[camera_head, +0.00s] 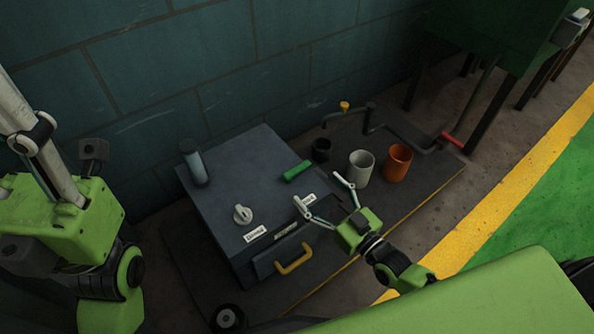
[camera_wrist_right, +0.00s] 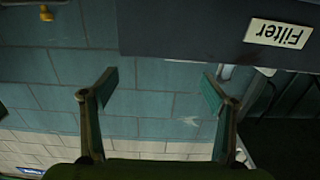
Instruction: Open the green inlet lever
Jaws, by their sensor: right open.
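The green inlet lever (camera_head: 297,170) is a short bar on the top of a dark grey box (camera_head: 238,172), near its right edge. My right gripper (camera_head: 322,193) is open and empty beside the box's right front corner, nearer to me than the lever and apart from it. In the right wrist view its two fingers (camera_wrist_right: 157,88) are spread, with nothing between them but blue-green wall behind. The lever does not show in that view; a "Filter" label (camera_wrist_right: 278,33) does, upside down. My left arm is at the left, but its gripper is not in view.
The box carries a white knob (camera_head: 242,214), a grey-blue cylinder (camera_head: 194,163) and a yellow handle (camera_head: 294,259). A grey cup (camera_head: 361,167), an orange cup (camera_head: 397,162) and a red-handled pipe (camera_head: 452,139) stand to the right. A block wall closes the back.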

